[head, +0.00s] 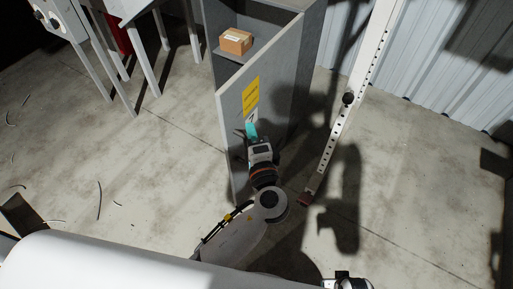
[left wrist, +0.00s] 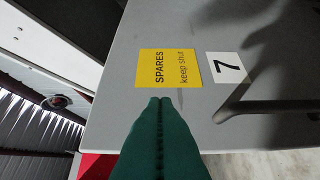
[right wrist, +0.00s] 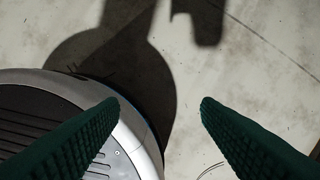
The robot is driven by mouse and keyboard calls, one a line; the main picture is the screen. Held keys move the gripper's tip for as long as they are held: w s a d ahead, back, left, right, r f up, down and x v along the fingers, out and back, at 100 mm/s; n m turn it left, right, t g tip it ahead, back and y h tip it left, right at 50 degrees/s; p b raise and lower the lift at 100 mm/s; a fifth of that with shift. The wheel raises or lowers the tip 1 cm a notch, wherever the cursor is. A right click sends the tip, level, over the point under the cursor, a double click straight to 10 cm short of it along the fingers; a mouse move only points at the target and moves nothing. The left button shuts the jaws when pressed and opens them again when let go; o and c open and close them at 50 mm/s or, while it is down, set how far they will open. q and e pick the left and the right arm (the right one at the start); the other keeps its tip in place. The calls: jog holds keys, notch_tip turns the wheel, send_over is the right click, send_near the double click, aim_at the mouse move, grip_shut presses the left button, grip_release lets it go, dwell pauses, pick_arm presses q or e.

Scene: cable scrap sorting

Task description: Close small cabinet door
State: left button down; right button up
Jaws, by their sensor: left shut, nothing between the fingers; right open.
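The grey cabinet door (head: 235,120) stands open, swung out from the small grey cabinet (head: 303,75). Its outer face bears a yellow label (head: 251,96) reading "SPARES keep shut" and a white number 7 plate (left wrist: 228,66). A dark bar handle (left wrist: 268,107) shows in the left wrist view. My left gripper (head: 251,128) is shut and empty, its green fingertips at the door's outer face near the yellow label; whether they touch is unclear. My right gripper (right wrist: 160,103) is open and empty above the floor, away from the door.
A cardboard box (head: 236,41) sits on a shelf inside the cabinet. A white perforated post (head: 345,110) stands to the right of the cabinet. A bench with pale legs (head: 143,65) is at the upper left. Cable scraps (head: 99,200) lie on the left floor.

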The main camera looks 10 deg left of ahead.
aim_at(234, 112)
pick_arm(q)
jog(key=shift+w+a, duration=0.4)
jog(key=shift+a, duration=0.3)
jog(key=shift+w+a, duration=0.4)
jog(key=shift+a, duration=0.35)
jog(key=shift+w+a, duration=0.4)
jog(key=shift+a, duration=0.3)
pick_arm(e)
jog(key=shift+s+d+f, duration=0.1)
jog(key=shift+s+f, duration=0.3)
jog(key=shift+f, duration=0.2)
pick_arm(q)
jog(key=shift+a, duration=0.1)
